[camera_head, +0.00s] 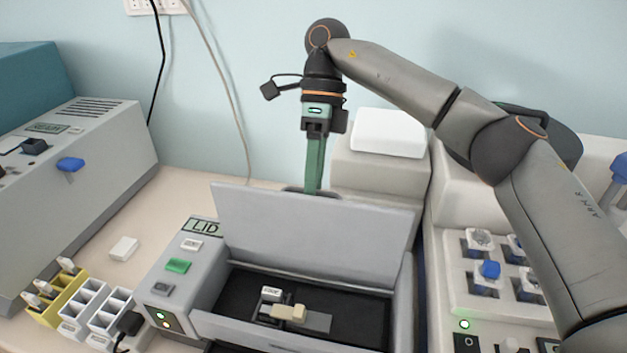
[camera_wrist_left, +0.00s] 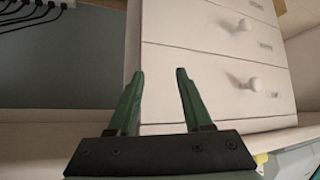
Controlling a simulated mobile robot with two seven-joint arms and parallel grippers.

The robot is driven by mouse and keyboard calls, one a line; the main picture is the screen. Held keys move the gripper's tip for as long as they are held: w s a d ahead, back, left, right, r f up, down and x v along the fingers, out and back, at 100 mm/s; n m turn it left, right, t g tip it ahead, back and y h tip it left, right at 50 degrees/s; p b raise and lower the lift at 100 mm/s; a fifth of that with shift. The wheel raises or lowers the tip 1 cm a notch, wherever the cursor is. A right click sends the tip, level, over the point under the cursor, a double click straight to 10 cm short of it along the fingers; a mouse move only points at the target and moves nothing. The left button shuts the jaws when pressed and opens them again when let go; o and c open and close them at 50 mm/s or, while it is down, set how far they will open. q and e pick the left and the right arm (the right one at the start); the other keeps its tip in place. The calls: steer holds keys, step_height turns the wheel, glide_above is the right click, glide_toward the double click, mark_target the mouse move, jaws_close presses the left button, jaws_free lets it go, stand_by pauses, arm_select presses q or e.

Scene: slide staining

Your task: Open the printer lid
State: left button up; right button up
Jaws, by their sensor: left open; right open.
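The printer (camera_head: 172,283) is a grey box with a panel marked LID on its left side. Its grey lid (camera_head: 318,233) stands raised, tilted up at the back, and the dark inside (camera_head: 360,312) is uncovered. My right gripper (camera_head: 314,168) points down behind the lid. Its green fingers show above the lid's top edge, and their tips are hidden, so I cannot tell whether they touch it. My left gripper (camera_wrist_left: 160,74) shows only in the left wrist view, with its green fingers apart and nothing between them.
A labelled piece with a beige block (camera_head: 289,313) lies inside the printer. Yellow (camera_head: 52,308) and white racks stand left of it. A grey machine (camera_head: 85,180) is farther left. Blue-capped equipment (camera_head: 488,270) stands right. White drawers (camera_wrist_left: 220,60) face my left gripper.

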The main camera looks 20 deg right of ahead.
steer(key=shift+r, duration=0.1)
steer(key=v, duration=0.7)
steer(key=shift+r, duration=0.15)
stand_by(0.7)
